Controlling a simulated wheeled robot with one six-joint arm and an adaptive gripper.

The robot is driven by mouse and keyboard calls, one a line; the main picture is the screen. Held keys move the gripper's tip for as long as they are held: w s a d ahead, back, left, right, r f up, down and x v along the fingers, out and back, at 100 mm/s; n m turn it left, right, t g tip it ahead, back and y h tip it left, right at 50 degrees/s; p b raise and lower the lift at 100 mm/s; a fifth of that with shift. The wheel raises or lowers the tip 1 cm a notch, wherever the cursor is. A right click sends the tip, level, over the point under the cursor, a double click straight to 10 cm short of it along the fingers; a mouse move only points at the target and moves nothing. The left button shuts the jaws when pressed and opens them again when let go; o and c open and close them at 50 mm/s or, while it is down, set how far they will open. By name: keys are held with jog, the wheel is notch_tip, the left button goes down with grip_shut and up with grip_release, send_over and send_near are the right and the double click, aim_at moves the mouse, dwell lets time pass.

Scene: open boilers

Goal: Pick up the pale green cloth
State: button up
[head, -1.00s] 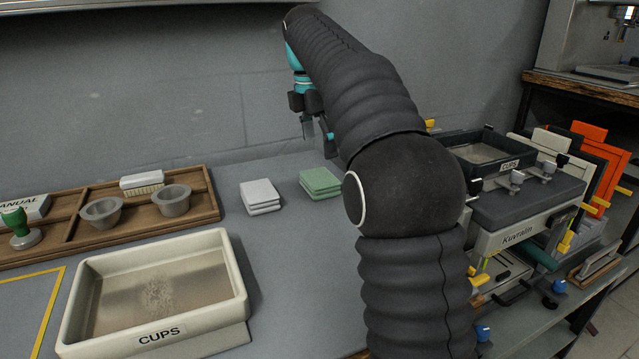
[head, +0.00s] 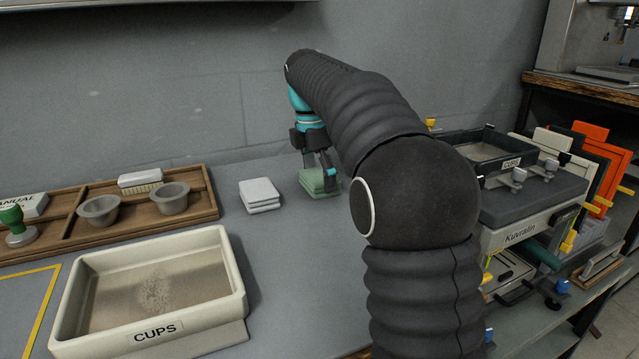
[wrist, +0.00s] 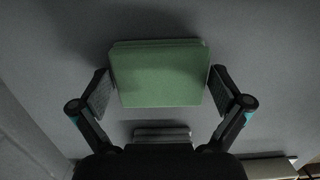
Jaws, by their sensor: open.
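The pale green cloth (head: 318,184) lies folded on the grey worktop, to the right of a folded white cloth. My gripper (head: 320,172) is lowered over it, and its fingers hide part of the cloth in the head view. In the wrist view, the green cloth (wrist: 160,74) sits between the two spread fingers of my gripper (wrist: 160,90). One finger is on each side, close to the cloth's edges. I cannot tell whether either finger touches it.
The folded white cloth (head: 260,194) lies just left of the green one. A cream tray marked CUPS (head: 240,270) stands in front left. A wooden tray (head: 205,195) holds bowls and a brush. Crowded equipment (head: 520,205) fills the right side. A wall (head: 190,110) rises behind.

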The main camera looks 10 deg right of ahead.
aim_at(321, 175)
jog(key=c, duration=0.8)
jog(key=shift+o, duration=0.2)
jog(key=shift+r, duration=0.45)
notch_tip(321, 175, up, 4)
jog(key=shift+d+f+p, duration=0.1)
jog(key=shift+d+p, duration=0.05)
jog(key=shift+p, duration=0.5)
jog(key=d+r, duration=0.6)
jog(key=d, duration=0.5)
jog(key=shift+d+r, duration=0.2)
